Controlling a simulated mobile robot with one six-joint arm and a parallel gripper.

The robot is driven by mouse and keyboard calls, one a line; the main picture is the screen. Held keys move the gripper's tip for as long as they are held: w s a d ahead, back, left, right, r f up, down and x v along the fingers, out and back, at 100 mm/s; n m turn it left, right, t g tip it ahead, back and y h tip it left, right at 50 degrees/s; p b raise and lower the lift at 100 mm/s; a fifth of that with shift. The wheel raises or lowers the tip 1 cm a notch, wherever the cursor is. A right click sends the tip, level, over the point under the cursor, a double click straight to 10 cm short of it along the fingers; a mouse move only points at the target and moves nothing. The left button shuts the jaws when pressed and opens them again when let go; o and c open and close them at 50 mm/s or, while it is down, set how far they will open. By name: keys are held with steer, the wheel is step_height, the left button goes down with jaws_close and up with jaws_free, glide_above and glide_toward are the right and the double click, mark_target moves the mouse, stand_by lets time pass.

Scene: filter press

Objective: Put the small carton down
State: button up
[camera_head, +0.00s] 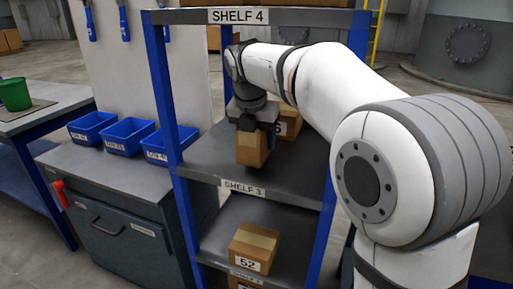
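My gripper (250,127) points down over the grey board of shelf 3 (215,168) in the blue-posted rack. It is around the top of a small brown carton (250,155), which hangs or stands upright below it at the front of the board. I cannot tell whether the carton's base touches the board. The fingertips are partly hidden by the wrist and carton.
A larger numbered carton (288,123) stands just behind and right on the same board. Carton 52 (253,247) is on the board below. Shelf 4 (290,16) is above. Blue bins (128,136) sit on the cabinet (92,172) at left. The board left of the carton is clear.

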step_height(320, 180, down, 2)
steer(key=shift+b, duration=0.3)
steer(key=shift+r, duration=0.1)
steer(key=o, duration=1.3)
steer(key=shift+c, duration=0.2)
